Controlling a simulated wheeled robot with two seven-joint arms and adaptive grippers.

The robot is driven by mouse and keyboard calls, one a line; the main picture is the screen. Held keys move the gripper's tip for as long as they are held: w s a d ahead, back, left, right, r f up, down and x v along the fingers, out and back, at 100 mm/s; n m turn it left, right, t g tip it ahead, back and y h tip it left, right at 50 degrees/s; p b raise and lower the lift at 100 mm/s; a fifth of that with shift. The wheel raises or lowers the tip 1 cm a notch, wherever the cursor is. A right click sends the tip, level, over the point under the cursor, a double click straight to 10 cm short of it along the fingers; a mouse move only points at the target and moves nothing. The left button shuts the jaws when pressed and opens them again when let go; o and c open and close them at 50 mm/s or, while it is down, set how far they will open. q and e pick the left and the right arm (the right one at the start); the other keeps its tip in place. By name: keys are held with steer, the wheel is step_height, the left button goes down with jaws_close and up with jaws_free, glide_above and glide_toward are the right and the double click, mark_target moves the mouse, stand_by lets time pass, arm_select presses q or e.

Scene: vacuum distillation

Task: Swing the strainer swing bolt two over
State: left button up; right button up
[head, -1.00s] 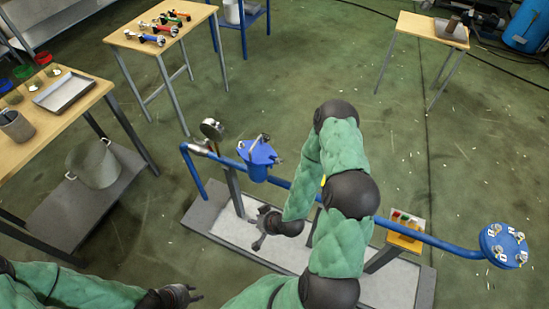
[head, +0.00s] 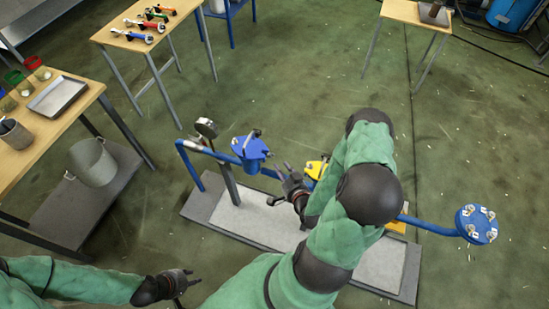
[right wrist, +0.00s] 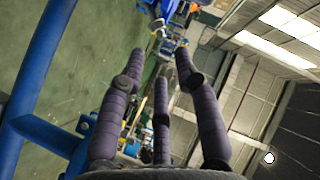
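The strainer, a blue lidded body (head: 250,150) on the blue pipe, stands left of centre in the head view. Small metal swing bolts show at its lid; I cannot tell which is number two. My right gripper (head: 283,176) is just right of and slightly below the strainer, fingers spread and pointing toward it, apparently with nothing in them. In the right wrist view the right gripper (right wrist: 168,45) has its three dark fingers apart, with blue parts beyond the tips. My left gripper (head: 190,283) is low at the left, far from the strainer, its fingers apart and empty.
A gauge (head: 206,128) stands left of the strainer. A blue flange (head: 476,224) ends the pipe at the right. A table (head: 62,120) with a tray is left, above a pot (head: 92,162).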

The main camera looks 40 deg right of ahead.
mark_target(273, 156)
steer(key=b+x, duration=0.1)
steer(key=x, duration=0.6)
steer(key=shift+w+f, duration=0.1)
steer(key=shift+w, duration=0.25)
